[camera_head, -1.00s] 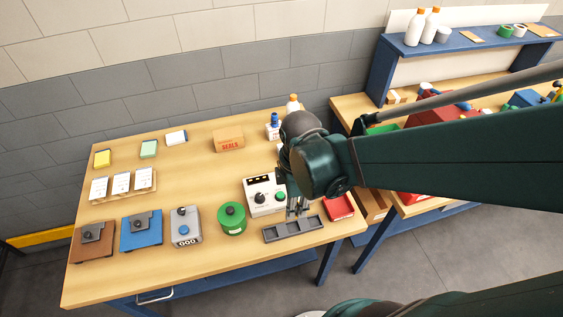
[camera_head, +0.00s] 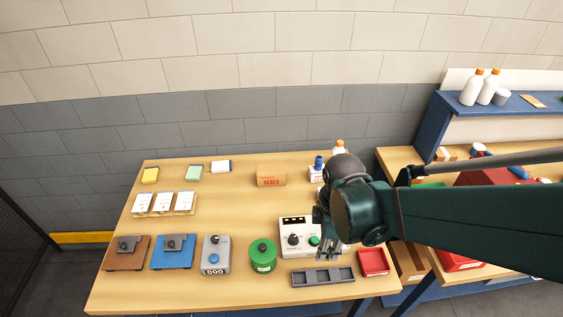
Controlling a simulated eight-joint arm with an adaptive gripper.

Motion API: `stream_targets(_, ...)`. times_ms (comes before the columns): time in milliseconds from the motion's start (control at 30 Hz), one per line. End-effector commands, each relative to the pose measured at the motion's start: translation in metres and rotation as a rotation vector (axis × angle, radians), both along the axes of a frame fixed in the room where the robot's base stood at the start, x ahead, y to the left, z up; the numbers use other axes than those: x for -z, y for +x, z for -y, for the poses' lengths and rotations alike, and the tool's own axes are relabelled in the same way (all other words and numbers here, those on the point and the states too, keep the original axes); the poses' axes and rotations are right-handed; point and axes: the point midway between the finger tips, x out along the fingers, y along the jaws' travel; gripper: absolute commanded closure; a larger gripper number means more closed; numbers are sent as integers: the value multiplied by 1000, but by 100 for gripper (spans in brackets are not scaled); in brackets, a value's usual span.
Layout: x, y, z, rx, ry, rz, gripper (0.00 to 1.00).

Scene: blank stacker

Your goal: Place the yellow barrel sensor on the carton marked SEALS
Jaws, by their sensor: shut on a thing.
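The carton marked SEALS (camera_head: 270,177), a small orange-brown box, stands at the back middle of the wooden table. My gripper (camera_head: 328,254) hangs at the front right of the table, in front of the white control box and just above the grey slotted tray. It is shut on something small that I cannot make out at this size. The yellow barrel sensor does not show clearly anywhere; the jaws may hide it. The carton is behind and to the left of my gripper, and its visible top looks bare.
The grey tray (camera_head: 323,277) lies below my gripper. The white control box (camera_head: 295,236), green canister (camera_head: 262,256) and red bin (camera_head: 373,262) stand around it. A blue-capped container (camera_head: 317,170) stands right of the carton. The table's middle, in front of the carton, is clear.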

Motion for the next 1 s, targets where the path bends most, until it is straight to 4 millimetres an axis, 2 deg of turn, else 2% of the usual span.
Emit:
stream_targets(267, -18, 47, -11, -4, 0, 0, 95)
stream_targets(1000, -58, 203, -53, -12, 0, 0, 95)
